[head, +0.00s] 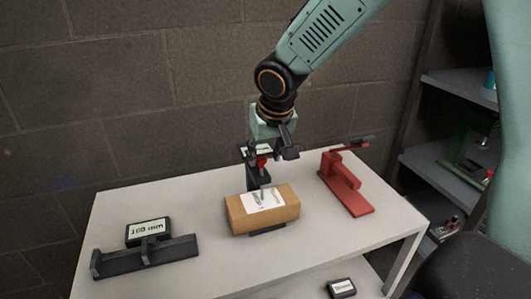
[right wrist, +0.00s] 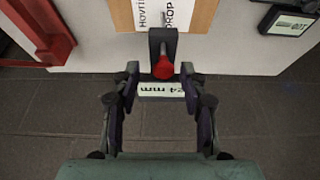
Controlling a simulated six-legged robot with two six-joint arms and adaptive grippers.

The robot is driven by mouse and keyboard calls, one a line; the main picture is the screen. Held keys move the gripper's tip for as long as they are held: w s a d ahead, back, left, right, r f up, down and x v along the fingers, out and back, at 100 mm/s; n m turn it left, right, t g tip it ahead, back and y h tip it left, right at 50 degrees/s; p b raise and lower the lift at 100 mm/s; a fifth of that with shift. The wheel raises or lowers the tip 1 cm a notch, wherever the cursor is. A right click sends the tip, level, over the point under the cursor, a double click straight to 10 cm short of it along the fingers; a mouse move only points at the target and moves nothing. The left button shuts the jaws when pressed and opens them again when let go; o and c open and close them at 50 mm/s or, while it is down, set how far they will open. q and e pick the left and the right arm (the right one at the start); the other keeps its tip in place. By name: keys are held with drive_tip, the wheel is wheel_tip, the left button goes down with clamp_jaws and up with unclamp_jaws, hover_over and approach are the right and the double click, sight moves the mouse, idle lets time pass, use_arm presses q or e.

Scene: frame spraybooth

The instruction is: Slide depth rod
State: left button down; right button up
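A wooden block (head: 262,214) with a white printed label lies on the table. A dark depth gauge with a red knob (head: 262,161) stands at its far side; the knob also shows in the right wrist view (right wrist: 162,69). A thin grey rod (right wrist: 164,21) shows over the label in that view. My right gripper (head: 267,154) points down at the gauge. Its two fingers are spread on either side of the red knob, with gaps visible in the right wrist view. A display reading in mm (right wrist: 163,90) sits between the fingers. My left gripper is out of view.
On the white table (head: 120,210), a dark rail-like tool (head: 170,257) and a display box (head: 148,231) are at left. A red stand (head: 345,186) is at right. A small display (head: 341,288) lies lower in front. Shelves (head: 450,170) stand at right, a block wall behind.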

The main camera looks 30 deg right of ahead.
drive_tip(key=shift+w+a+f, duration=0.15)
drive_tip(key=shift+w+a, duration=0.15)
drive_tip(key=shift+w, duration=0.15)
drive_tip(key=c, duration=0.4)
drive_tip(key=shift+s+d, duration=0.2)
drive_tip(key=shift+d, duration=0.05)
drive_tip(key=c, duration=0.3)
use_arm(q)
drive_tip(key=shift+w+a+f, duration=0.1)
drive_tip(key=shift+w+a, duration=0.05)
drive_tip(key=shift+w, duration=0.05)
use_arm(e)
drive_tip(key=shift+a, duration=0.1)
clamp_jaws()
